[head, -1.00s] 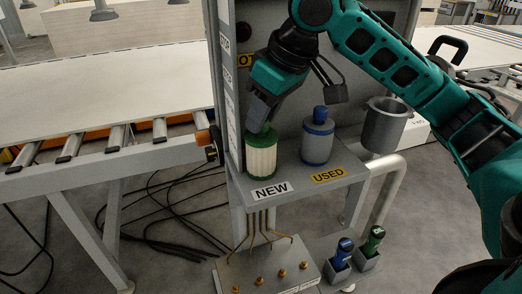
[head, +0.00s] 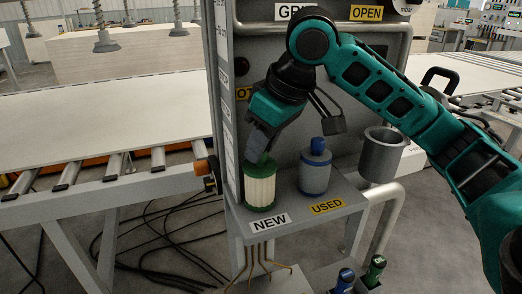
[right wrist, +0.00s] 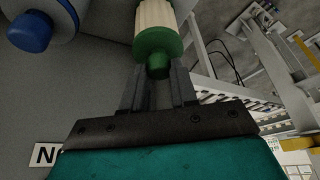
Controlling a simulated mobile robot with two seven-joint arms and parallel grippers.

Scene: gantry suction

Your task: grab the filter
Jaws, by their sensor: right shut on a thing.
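A cream filter with green end caps (head: 260,189) stands upright on the grey shelf (head: 345,216) behind the NEW label (head: 270,221). My right gripper (head: 259,160) reaches down to its top from above. In the right wrist view the two fingers (right wrist: 159,78) are shut on the green knob of the filter (right wrist: 155,42). A grey filter with blue caps (head: 315,169) stands upright to its right, behind the USED label (head: 326,207), apart from the gripper. It also shows in the right wrist view (right wrist: 38,27). My left gripper is not in view.
A grey cylindrical cup (head: 383,155) is mounted right of the shelf. The cabinet panel (head: 350,95) rises close behind the filters. A roller conveyor with a pale board (head: 105,110) lies to the left. Blue and green handled tools (head: 374,270) stand below.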

